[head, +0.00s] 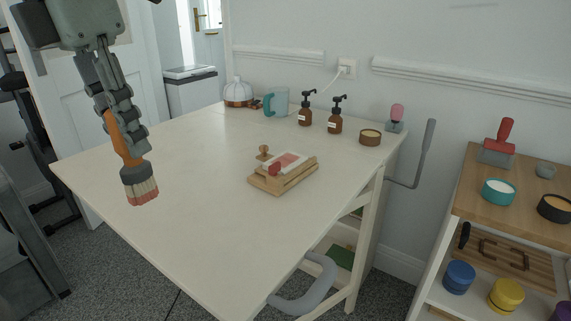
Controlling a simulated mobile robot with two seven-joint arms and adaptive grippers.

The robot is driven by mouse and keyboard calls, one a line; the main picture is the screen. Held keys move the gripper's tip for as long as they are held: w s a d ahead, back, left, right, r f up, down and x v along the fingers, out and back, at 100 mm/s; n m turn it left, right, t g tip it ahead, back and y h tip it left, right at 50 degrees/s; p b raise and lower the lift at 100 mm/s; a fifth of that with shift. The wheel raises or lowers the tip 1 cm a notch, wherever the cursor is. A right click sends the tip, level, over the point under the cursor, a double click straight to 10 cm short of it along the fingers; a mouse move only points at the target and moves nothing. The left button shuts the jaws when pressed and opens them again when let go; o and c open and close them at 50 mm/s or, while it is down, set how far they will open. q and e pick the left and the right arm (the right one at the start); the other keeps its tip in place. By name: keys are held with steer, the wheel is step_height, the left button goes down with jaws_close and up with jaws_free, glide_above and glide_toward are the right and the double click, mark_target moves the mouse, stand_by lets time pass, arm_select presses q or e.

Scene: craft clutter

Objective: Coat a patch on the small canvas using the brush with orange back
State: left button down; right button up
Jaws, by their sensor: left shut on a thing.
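My left gripper (126,128) is shut on the brush with an orange handle (120,136). The brush hangs bristles down over the left part of the table, with a dark ferrule and pale bristles (143,191) that are reddish at the tip. A small light panel with a reddish area (291,161) lies on a wooden stand (279,185) mid-table; it may be the small canvas, but I cannot tell for sure. The brush is well to the left of it, apart. My right gripper is not in view.
A small wooden knob (264,152) and a red object (274,169) are at the stand. A teal mug (277,102), two brown pump bottles (305,115) and a small tub (370,137) line the back. The table's (200,200) front and left are clear. A shelf unit (520,170) stands right.

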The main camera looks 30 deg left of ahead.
arm_select(q)
steer(key=s+r+b, duration=0.1)
steer(key=s+r, duration=0.2)
steer(key=s, duration=0.2)
steer(key=shift+s+b, duration=0.3)
steer(key=shift+s, duration=0.1)
